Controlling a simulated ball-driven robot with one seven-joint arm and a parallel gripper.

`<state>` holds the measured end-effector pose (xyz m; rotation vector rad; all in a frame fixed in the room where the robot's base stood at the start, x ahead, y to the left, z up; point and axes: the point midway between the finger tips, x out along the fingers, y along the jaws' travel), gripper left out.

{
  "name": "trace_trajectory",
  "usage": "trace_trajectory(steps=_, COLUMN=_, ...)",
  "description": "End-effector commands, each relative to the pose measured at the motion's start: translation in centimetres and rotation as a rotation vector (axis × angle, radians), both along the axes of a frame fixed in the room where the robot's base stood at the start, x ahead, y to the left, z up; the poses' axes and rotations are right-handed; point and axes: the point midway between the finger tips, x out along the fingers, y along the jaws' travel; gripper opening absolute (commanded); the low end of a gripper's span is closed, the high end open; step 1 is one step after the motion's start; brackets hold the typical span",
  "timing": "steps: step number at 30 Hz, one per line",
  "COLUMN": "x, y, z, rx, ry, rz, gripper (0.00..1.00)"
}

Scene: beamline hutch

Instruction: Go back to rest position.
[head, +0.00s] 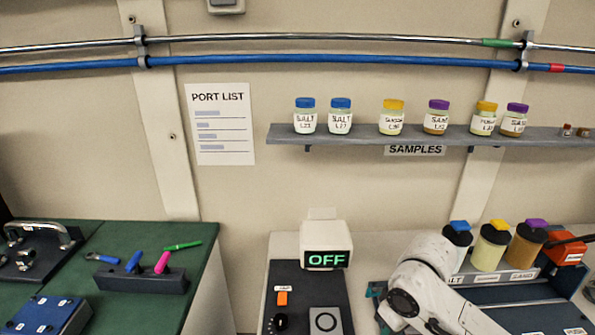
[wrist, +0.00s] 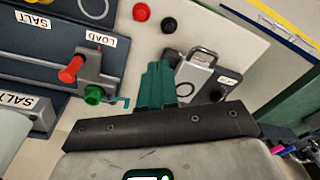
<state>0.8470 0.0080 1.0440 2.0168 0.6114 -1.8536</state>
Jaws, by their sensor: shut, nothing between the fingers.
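My gripper (wrist: 156,82) shows in the wrist view as teal fingers closed together, with nothing held between them. It is above a pale bench surface, near a grey metal block with a handle (wrist: 196,75) and apart from the lever unit marked LOAD (wrist: 100,75). In the head view only part of my white arm shows at the lower right, in front of the sample rack. My gripper is not visible in that view.
A shelf (head: 350,135) holds samples. A green bench (head: 120,240) lies left. Red (wrist: 141,12) and black (wrist: 169,25) knobs are near the fingers.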

Motion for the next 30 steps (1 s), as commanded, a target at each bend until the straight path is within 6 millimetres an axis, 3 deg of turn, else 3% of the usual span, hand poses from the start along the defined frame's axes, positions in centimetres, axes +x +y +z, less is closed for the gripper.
trace_trajectory(steps=11, x=-0.4, y=7.2, z=0.5, rx=0.189, ry=-0.107, rz=0.005, gripper=0.0)
trace_trajectory(steps=15, x=-1.5, y=9.9, z=0.1, rx=0.291, ry=-0.152, rz=-0.037, gripper=0.0)
trace_trajectory(steps=18, x=-2.9, y=10.7, z=-0.9, rx=0.352, ry=-0.174, rz=-0.093, gripper=0.0)
trace_trajectory(steps=23, x=-6.3, y=10.0, z=-4.1, rx=0.394, ry=-0.179, rz=-0.211, gripper=0.0)
trace_trajectory(steps=26, x=-9.3, y=8.5, z=-6.8, rx=0.386, ry=-0.163, rz=-0.293, gripper=0.0)
trace_trajectory(steps=30, x=-14.8, y=5.0, z=-11.1, rx=0.32, ry=-0.124, rz=-0.41, gripper=0.0)
